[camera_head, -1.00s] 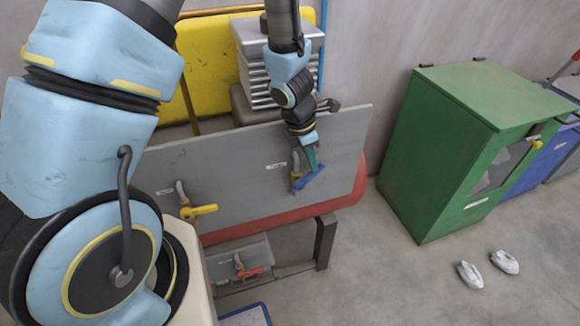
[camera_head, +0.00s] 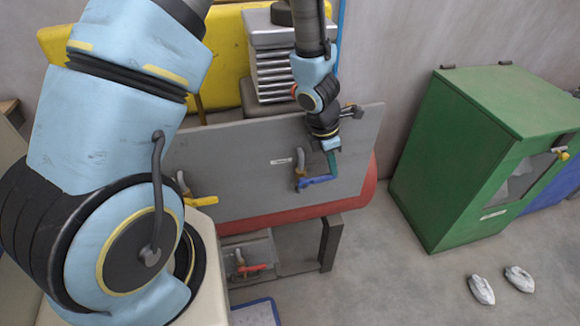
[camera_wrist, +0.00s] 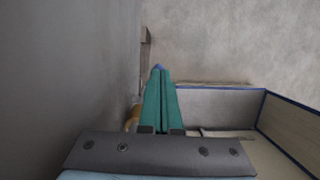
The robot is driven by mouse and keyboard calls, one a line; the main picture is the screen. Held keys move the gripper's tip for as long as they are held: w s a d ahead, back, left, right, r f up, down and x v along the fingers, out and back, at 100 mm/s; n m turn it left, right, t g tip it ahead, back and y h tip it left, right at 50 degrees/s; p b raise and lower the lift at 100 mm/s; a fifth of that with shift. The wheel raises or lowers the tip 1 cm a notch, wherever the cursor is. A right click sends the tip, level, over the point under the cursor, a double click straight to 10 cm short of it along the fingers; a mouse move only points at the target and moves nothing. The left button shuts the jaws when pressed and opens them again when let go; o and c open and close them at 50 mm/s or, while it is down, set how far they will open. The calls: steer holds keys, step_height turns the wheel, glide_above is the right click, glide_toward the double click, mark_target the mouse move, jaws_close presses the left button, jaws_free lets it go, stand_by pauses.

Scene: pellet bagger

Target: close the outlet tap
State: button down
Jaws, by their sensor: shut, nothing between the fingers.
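A tap with a blue handle (camera_head: 317,182) sits on the right part of the grey panel; its handle lies nearly level, pointing right. My gripper (camera_head: 332,172) is shut and empty, its teal fingers pointing down at the outer part of this handle; they look in contact with it from above. In the wrist view the shut fingers (camera_wrist: 160,95) show with a small blue bit (camera_wrist: 158,67) at their tips. A yellow-handled tap (camera_head: 203,201) is on the panel's left. A red-handled tap (camera_head: 252,268) is lower down. The labels are too small to read, so I cannot tell which is the outlet.
The grey panel (camera_head: 235,165) stands over a red-edged base (camera_head: 300,213). A green cabinet (camera_head: 455,165) stands to the right, with two pale shoe-like objects (camera_head: 481,289) on the floor before it. A blue-rimmed bin (camera_head: 255,313) is below. Floor between panel and cabinet is clear.

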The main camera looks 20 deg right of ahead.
steer(key=shift+d+f, duration=0.25)
steer(key=shift+f, duration=0.25)
steer(key=shift+s+f, duration=0.1)
stand_by(0.3)
steer(key=shift+b, duration=0.3)
steer(key=shift+a+f+b, duration=0.55)
steer(key=shift+a+b, duration=0.1)
steer(key=shift+b, duration=0.15)
steer(key=shift+a, duration=0.3)
steer(key=shift+r+p, duration=0.5)
steer(key=shift+r, duration=0.05)
steer(key=r+p, duration=0.2)
steer(key=d+r+p, duration=0.1)
steer(key=r, duration=0.1)
steer(key=shift+d+p, duration=0.15)
steer(key=shift+p, duration=0.2)
steer(key=shift+s+d+r+p, duration=0.1)
steer(key=shift+d+r+p, duration=1.5)
steer(key=shift+d, duration=0.4)
steer(key=shift+s+d+r+p, duration=0.1)
steer(key=shift+d+r+p, duration=1.2)
steer(key=shift+d+r, duration=0.6)
